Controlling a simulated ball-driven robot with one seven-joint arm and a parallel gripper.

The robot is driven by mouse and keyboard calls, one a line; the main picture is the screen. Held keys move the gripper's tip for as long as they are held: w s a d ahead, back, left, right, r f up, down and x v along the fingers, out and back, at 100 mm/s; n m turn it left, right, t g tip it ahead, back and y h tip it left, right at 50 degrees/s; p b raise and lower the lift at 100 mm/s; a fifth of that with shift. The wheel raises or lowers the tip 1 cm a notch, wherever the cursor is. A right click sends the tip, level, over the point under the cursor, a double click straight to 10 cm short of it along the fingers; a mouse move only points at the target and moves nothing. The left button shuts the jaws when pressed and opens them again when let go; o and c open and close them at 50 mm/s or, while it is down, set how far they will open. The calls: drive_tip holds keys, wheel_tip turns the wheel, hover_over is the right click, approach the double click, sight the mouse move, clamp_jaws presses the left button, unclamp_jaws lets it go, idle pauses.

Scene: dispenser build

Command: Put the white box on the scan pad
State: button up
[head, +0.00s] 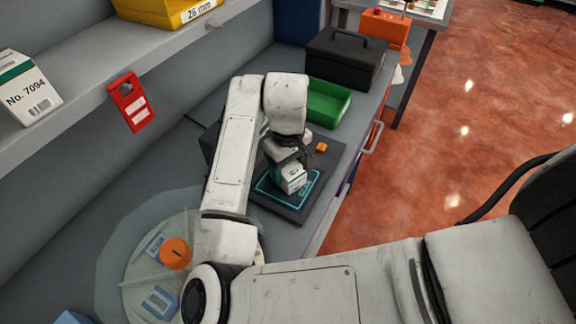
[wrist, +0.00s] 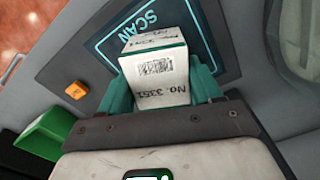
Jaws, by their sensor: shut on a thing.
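The white box (head: 292,180) is gripped over the scan pad. In the wrist view the box (wrist: 158,72) shows a printed code and "No. 3351", with a green band near one edge. My gripper (head: 286,165) is shut on it, with teal fingers on both sides (wrist: 162,88). The scan pad (head: 290,208) is a dark plate with a glowing cyan outline; its "SCAN" lettering shows beside the box in the wrist view (wrist: 140,30). The box is within or above the outline. I cannot tell whether its underside touches the pad.
An orange button (head: 321,147) sits on the pad unit's far side. A green bin (head: 328,103) and a black case (head: 345,60) stand beyond. Another white box, No. 7094 (head: 28,90), is on the shelf. A round turntable (head: 135,275) holds several items near my arm.

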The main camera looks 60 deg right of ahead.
sight(288, 165)
drive_tip(key=shift+f, duration=0.15)
drive_tip(key=o, duration=1.2)
wheel_tip(288, 165, up, 12)
drive_tip(key=p, duration=0.1)
drive_tip(key=shift+r, duration=0.2)
